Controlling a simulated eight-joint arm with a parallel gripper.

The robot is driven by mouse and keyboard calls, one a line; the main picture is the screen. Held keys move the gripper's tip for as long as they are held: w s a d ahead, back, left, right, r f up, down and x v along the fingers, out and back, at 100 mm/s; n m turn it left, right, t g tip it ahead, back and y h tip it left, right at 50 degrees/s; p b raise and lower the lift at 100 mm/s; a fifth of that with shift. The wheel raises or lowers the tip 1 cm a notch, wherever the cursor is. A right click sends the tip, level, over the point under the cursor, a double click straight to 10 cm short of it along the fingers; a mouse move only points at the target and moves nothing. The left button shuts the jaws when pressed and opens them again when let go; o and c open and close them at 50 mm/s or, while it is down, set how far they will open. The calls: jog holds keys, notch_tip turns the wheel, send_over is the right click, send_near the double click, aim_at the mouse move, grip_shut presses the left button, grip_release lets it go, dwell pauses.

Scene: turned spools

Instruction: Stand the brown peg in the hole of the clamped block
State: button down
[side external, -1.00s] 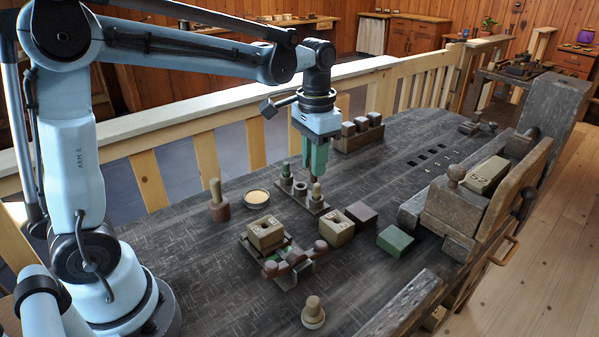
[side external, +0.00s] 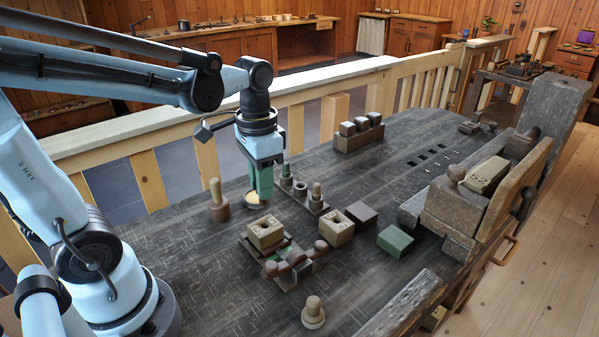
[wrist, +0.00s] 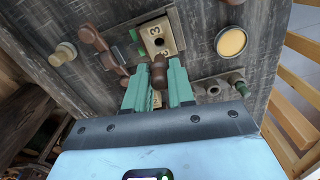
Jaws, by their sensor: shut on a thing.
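My gripper (side external: 263,192) is shut on the brown peg (wrist: 159,76), which shows between the green fingertips in the wrist view. In the side view the peg is mostly hidden by the fingers. The clamped block (side external: 265,232) is pale wood with a dark round hole in its top, held in a low clamp (side external: 290,262) with brown knobs. The block also shows in the wrist view (wrist: 177,33), beyond the fingertips. The gripper is above the table, up and behind the block in the side view. The peg is apart from the block.
A peg rack (side external: 313,206) stands right of the gripper. A yellow-filled dish (wrist: 231,42) and a mallet (side external: 218,209) are near. A second holed block (side external: 335,229), a brown block (side external: 361,214) and a green block (side external: 395,241) stand right. A turned knob (side external: 313,313) stands in front.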

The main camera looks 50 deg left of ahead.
aim_at(263, 203)
jog(key=shift+f, duration=2.2)
jog(key=shift+f, duration=1.4)
dwell(1.4)
jog(key=c, duration=0.9)
grip_release()
jog(key=shift+r, duration=0.1)
jog(key=shift+r, duration=4.15)
